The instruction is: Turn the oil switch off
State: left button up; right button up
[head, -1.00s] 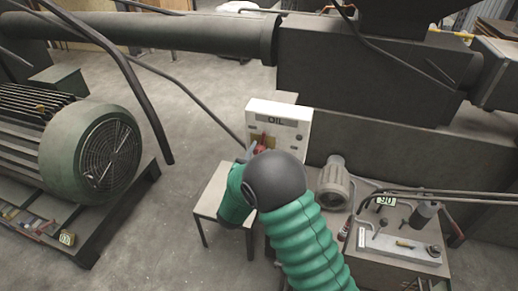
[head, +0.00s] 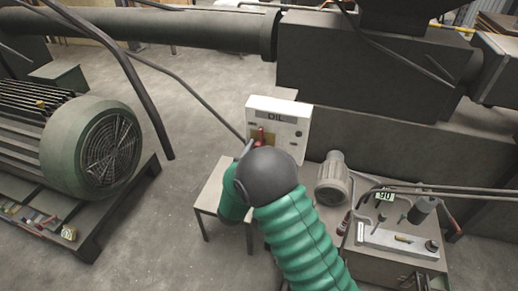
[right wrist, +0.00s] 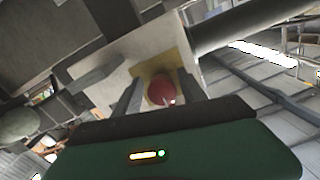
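The oil switch box is a white panel (head: 290,116) labelled "OIL" with a yellow plate and a red switch knob (head: 261,134) on its front. My right gripper (head: 249,148) is at the front of the box, just below the knob in the head view, partly hidden behind my green arm. In the right wrist view, the red knob (right wrist: 162,90) shows between the two grey fingers (right wrist: 160,98), which are spread apart on either side of it. I see a gap beside the knob; contact cannot be told. My left gripper is not in view.
A small table (head: 211,190) stands below the box. A large green motor (head: 90,150) is on the left. A small grey motor (head: 333,180) and a metal bench with gauges (head: 400,265) are on the right. Dark pipes cross the back. Open floor lies between motor and table.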

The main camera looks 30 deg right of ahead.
jog(key=shift+o, duration=0.6)
jog(key=shift+r, duration=0.2)
jog(key=v, duration=1.7)
jog(key=shift+f+b, duration=0.25)
jog(key=shift+b, duration=0.05)
jog(key=shift+d, duration=0.1)
